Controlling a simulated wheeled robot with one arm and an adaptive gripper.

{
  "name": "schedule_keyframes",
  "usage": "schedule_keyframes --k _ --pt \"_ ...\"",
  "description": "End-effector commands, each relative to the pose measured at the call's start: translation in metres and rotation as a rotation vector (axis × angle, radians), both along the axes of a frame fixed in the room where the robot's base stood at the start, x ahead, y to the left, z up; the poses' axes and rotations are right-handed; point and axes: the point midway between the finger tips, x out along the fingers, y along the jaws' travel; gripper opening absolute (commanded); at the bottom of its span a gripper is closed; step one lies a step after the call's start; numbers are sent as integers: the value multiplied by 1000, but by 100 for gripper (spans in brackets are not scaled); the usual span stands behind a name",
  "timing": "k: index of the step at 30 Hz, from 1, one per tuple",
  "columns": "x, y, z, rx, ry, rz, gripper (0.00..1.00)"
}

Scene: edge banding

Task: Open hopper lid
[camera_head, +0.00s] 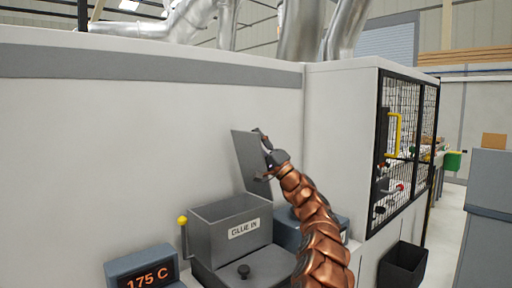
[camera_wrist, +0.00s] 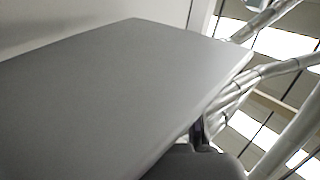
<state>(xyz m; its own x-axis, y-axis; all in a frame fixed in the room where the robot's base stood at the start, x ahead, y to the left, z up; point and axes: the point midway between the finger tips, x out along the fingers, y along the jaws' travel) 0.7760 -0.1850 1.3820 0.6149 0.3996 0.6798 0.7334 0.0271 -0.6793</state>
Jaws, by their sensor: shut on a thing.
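The hopper (camera_head: 228,232) is a grey box with a "GLUE IN" label on its front. Its lid (camera_head: 250,160) is a grey flat plate that stands up steeply, tilted, at the box's back right, so the top of the box is open. My gripper (camera_head: 264,146) is at the lid's right edge, shut on the lid. In the wrist view the lid (camera_wrist: 110,95) fills much of the picture, and a dark part of my gripper (camera_wrist: 200,140) shows at its lower right edge. The finger contact is partly hidden.
A lever with a yellow knob (camera_head: 182,220) stands left of the hopper. A display reading "175 C" (camera_head: 146,272) is at the lower left. A white machine wall (camera_head: 130,130) rises close behind. A mesh-doored cabinet (camera_head: 400,140) and a black bin (camera_head: 403,265) are at the right.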

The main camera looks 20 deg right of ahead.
Motion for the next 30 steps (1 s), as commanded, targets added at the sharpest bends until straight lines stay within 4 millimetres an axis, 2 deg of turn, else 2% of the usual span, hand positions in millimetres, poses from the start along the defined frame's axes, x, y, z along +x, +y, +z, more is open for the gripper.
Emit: schedule_keyframes --k 6,15,30 --pt "12 -30 -1 164 53 3 0" --pt "21 -60 -6 310 99 3 0" --pt "24 -71 -9 362 116 2 0"
